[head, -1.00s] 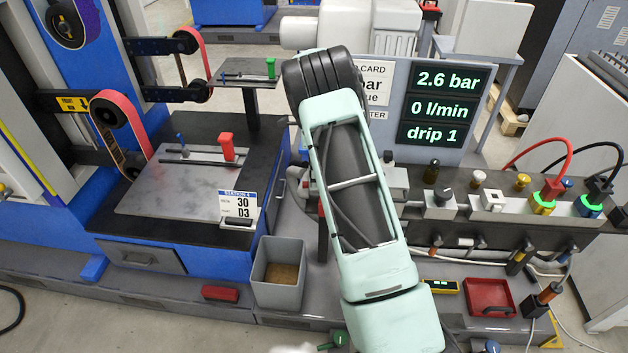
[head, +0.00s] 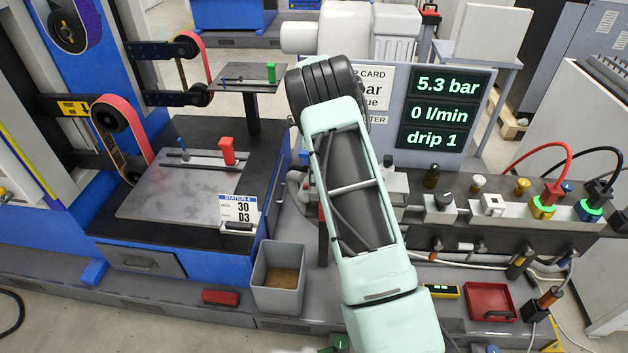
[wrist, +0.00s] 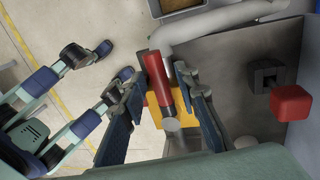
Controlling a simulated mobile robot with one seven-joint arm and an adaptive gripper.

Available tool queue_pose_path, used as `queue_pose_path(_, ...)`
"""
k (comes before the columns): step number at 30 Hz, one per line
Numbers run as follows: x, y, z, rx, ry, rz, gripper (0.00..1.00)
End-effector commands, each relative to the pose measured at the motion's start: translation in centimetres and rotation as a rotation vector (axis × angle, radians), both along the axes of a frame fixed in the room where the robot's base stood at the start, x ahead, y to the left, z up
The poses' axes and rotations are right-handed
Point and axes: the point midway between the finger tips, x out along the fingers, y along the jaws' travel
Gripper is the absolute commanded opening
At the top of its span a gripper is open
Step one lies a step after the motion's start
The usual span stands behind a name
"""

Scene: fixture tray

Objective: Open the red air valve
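The red air valve's lever (wrist: 158,78) shows in the wrist view as a red handle beside a yellow body (wrist: 180,98), with a grey round end (wrist: 171,124) nearer the camera. My gripper (wrist: 157,80) has its two dark blue fingers on either side of the red lever, with gaps visible, so it looks open around it. Contact cannot be made out. In the head view my pale green arm covers the gripper and most of the valve. The display (head: 446,112) reads 5.3 bar, 0 l/min and drip 1.
A red knob on a dark block (wrist: 290,103) stands right of the gripper in the wrist view. In the head view, a grey bin (head: 278,278) stands left of my arm. A manifold with knobs and cables (head: 500,208) and a red tray (head: 490,301) lie to the right.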

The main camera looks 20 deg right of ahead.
Motion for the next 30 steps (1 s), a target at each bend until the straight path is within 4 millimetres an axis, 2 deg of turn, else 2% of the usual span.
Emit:
queue_pose_path(11,0.0,0.0,0.5,0.000,0.001,0.002,0.33)
queue_pose_path(14,0.3,-0.2,1.7,0.000,-0.002,0.002,0.33)
queue_pose_path(24,1.6,-0.7,8.8,0.000,-0.002,0.001,0.33)
queue_pose_path(30,2.0,-0.9,11.1,0.000,0.000,0.001,0.33)
